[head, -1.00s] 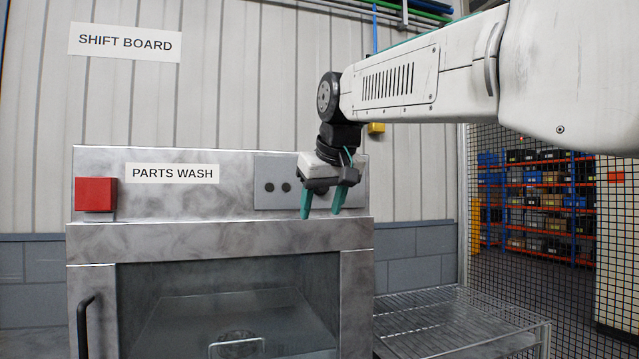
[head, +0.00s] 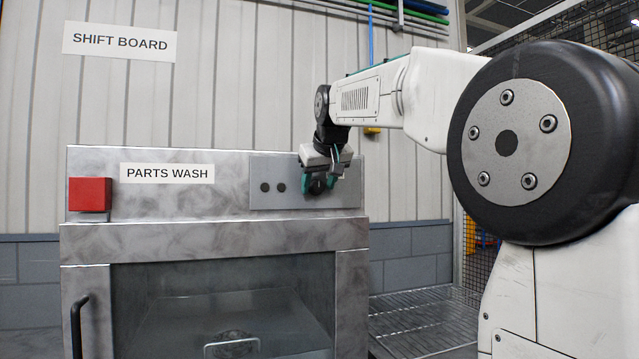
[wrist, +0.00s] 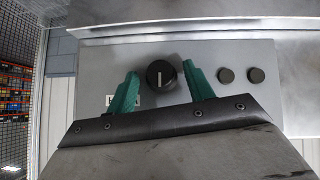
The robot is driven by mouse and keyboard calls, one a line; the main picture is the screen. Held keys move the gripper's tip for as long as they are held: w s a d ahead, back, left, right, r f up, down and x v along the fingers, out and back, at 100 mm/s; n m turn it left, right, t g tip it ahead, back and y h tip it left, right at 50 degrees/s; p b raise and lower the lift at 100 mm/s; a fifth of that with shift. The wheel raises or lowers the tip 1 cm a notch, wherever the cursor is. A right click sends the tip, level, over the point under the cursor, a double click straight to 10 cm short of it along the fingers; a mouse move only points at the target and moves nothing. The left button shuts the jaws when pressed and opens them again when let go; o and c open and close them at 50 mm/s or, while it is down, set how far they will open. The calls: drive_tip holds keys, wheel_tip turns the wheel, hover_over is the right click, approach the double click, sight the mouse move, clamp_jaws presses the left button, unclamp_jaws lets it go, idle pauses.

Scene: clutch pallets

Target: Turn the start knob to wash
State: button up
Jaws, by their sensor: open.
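The start knob (wrist: 160,74) is a round black dial with a pale pointer line, on a grey control panel (wrist: 225,52). In the wrist view its line runs straight up and down. My gripper (wrist: 160,84) is open, with one green finger on each side of the knob and a gap to both. In the head view my gripper (head: 319,184) is at the panel's right part, and the knob (head: 317,187) shows dark between the fingers. A small white label on the panel is partly hidden behind a finger, so I cannot read it.
Two small black buttons (wrist: 242,75) sit beside the knob. The parts washer (head: 90,238) has a red box (head: 90,194) at its upper left and a door handle (head: 80,325). A wire rack (head: 420,318) stands to the right.

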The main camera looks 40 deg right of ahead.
drive_tip(key=c, duration=0.8)
drive_tip(key=shift+d, duration=0.1)
drive_tip(key=m+y, duration=0.1)
drive_tip(key=t+y, duration=0.1)
drive_tip(key=y, duration=0.1)
drive_tip(key=m+y, duration=0.1)
drive_tip(key=shift+s+d+f+m+t, duration=0.1)
drive_tip(key=shift+s+d+m+t, duration=0.05)
drive_tip(key=shift+d+m+t, duration=0.15)
drive_tip(key=m+t+y, duration=0.1)
drive_tip(key=y, duration=0.1)
drive_tip(key=m+t+y, duration=0.1)
drive_tip(key=y, duration=0.1)
drive_tip(key=shift+d+f+m, duration=0.15)
drive_tip(key=shift+f+m, duration=0.05)
drive_tip(key=shift+m, duration=0.2)
drive_tip(key=o, duration=0.8)
